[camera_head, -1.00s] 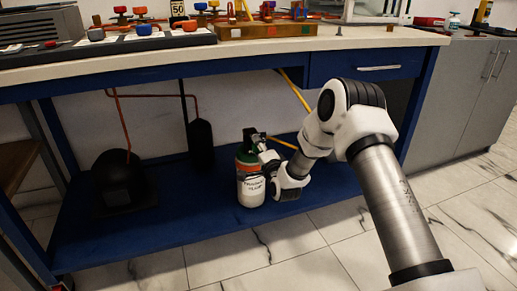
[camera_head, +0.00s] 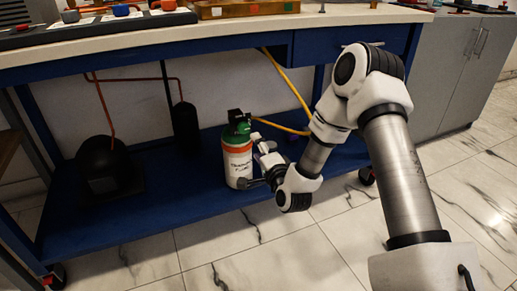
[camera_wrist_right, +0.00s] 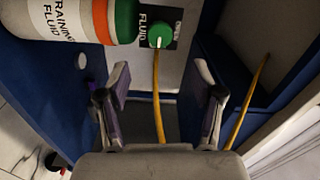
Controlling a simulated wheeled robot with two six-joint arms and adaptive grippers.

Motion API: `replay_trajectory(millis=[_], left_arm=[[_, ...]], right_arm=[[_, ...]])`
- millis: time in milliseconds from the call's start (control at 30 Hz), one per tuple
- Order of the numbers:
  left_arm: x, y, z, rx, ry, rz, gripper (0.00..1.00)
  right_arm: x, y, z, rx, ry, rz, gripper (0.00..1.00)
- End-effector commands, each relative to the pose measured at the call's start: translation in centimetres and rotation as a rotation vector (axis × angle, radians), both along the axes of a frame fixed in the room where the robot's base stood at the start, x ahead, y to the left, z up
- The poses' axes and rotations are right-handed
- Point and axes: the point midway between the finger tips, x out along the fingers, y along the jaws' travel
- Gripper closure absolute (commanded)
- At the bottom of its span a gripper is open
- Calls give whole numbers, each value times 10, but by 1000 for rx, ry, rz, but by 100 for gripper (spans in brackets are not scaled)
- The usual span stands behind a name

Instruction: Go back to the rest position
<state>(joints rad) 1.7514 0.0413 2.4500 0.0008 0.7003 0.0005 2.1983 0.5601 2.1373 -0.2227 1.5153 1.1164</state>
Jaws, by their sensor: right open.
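My right gripper (camera_wrist_right: 160,108) is open and empty, with its two fingers apart in the right wrist view. In the head view it (camera_head: 262,172) is low beside the bottle's right side, partly hidden by my own wrist. The training fluid bottle (camera_head: 237,163) stands upright on the blue lower shelf, with a white label, orange band and green top. It also shows at the upper left of the wrist view (camera_wrist_right: 62,18), outside the fingers. I cannot tell whether the gripper touches it. My left gripper is in neither view.
The workbench top (camera_head: 250,34) overhangs the blue lower shelf (camera_head: 150,215). A yellow hose (camera_head: 288,84) runs down behind my right arm. A dark round tank (camera_head: 104,165) and a black cylinder (camera_head: 186,126) stand to the left. A grey cabinet (camera_head: 455,75) is at right.

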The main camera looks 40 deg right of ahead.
Motion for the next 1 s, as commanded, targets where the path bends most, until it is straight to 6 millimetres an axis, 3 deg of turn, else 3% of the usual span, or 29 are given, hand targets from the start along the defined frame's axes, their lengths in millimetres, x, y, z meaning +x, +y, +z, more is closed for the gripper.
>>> replay_trajectory(millis=[533,633,767,833,900,1000], left_arm=[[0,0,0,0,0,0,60],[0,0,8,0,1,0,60],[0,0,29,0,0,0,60],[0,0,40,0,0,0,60],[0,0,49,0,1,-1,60],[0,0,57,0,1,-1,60]], right_arm=[[-3,1,0,0,0,0,34],[-6,6,-9,-7,33,11,34],[-22,54,-51,-58,188,115,34],[-48,87,-91,-95,351,191,34],[-86,118,-134,-183,554,286,34],[-150,148,-183,-341,830,443,34]])
